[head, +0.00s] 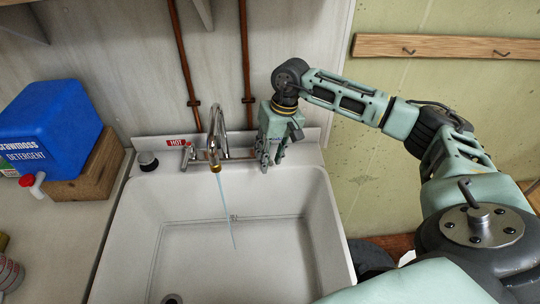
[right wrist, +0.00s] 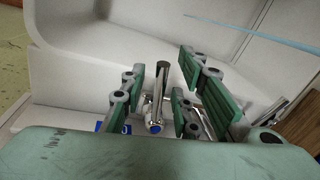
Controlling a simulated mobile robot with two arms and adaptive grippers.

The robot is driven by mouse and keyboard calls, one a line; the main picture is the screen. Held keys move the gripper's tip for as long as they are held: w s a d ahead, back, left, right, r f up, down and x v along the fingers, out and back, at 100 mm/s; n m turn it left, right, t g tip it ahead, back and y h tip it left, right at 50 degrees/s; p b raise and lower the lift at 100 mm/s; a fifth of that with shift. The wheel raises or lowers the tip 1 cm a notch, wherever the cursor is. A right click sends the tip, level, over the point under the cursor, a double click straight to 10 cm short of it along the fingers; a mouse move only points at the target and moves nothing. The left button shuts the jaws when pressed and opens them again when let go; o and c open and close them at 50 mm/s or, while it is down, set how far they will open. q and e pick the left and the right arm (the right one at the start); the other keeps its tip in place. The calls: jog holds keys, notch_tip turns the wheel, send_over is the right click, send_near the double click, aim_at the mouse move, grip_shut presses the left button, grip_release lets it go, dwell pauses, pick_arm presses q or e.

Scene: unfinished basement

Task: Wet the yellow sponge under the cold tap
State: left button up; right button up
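A thin stream of water (head: 227,205) runs from the curved chrome faucet (head: 215,130) into the white sink (head: 310,215). My right gripper (head: 269,158) is at the faucet's right side, over the sink's back ledge, and hides the cold tap in the head view. In the right wrist view its green fingers (right wrist: 164,75) are apart, with the chrome cold tap lever (right wrist: 162,85) between them and gaps beside it. A blue label (right wrist: 118,126) shows below. A small yellow thing (head: 4,241) at the left edge may be the sponge; it is cut off. My left gripper is out of view.
The hot tap (head: 188,152) with a red HOT label (head: 176,142) is left of the faucet. A blue detergent jug (head: 50,125) rests on a wooden block (head: 95,172) on the left counter. A can (head: 10,274) stands at the left edge. The sink basin is empty.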

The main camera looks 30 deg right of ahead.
notch_tip(320, 180, up, 12)
jog(key=d, duration=0.2)
jog(key=shift+s, duration=0.3)
jog(key=shift+d+f, duration=0.1)
jog(key=shift+f, duration=0.05)
dwell(0.5)
